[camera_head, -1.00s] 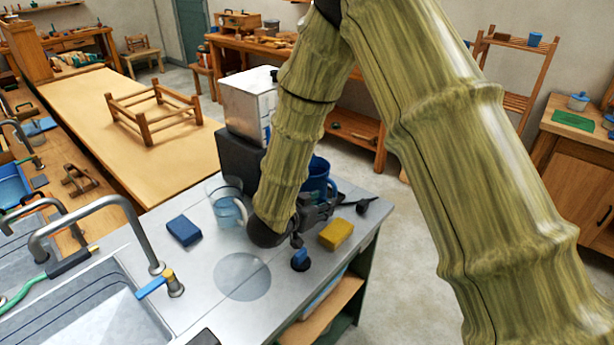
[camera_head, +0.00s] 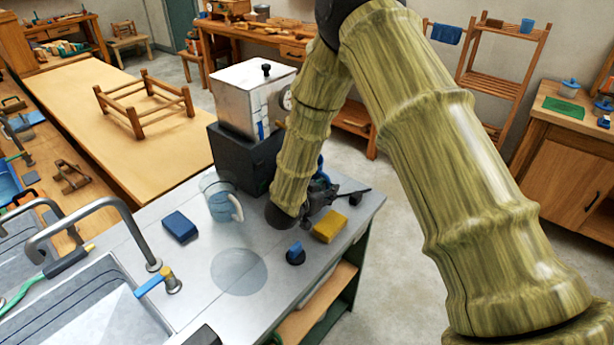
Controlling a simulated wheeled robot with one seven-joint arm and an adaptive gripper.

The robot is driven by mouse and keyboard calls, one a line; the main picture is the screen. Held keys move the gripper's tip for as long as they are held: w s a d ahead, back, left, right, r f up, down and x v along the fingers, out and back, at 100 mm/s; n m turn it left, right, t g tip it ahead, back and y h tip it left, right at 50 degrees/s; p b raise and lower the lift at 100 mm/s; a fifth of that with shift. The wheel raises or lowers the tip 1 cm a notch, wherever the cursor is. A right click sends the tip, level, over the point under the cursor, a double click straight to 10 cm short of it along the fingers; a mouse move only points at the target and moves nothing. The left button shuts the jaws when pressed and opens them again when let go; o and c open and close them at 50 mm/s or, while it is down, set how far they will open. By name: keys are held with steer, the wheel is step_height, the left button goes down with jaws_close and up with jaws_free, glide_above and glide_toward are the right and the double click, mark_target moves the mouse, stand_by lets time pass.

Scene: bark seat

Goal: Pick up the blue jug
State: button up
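The blue jug (camera_head: 320,168) stands on the grey counter toward its back right. Only a sliver of its blue side shows; my arm and gripper hide the rest. My gripper (camera_head: 328,193) is low over the counter, in front of the jug in this view. Its fingers are small, dark and partly covered, so I cannot tell whether they are open or touch the jug. A clear jug with a pale handle and bluish contents (camera_head: 221,200) stands apart, to the left of my gripper.
A yellow sponge (camera_head: 329,226) and a small blue-handled item (camera_head: 295,253) lie in front of my gripper. A blue block (camera_head: 180,226) lies left. A dark box (camera_head: 240,160) bears a metal machine (camera_head: 250,100) behind. The sink and tap (camera_head: 95,207) are at left; the front counter is clear.

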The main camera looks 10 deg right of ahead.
steer(key=shift+x, duration=1.15)
jaws_close()
steer(key=shift+r, duration=0.2)
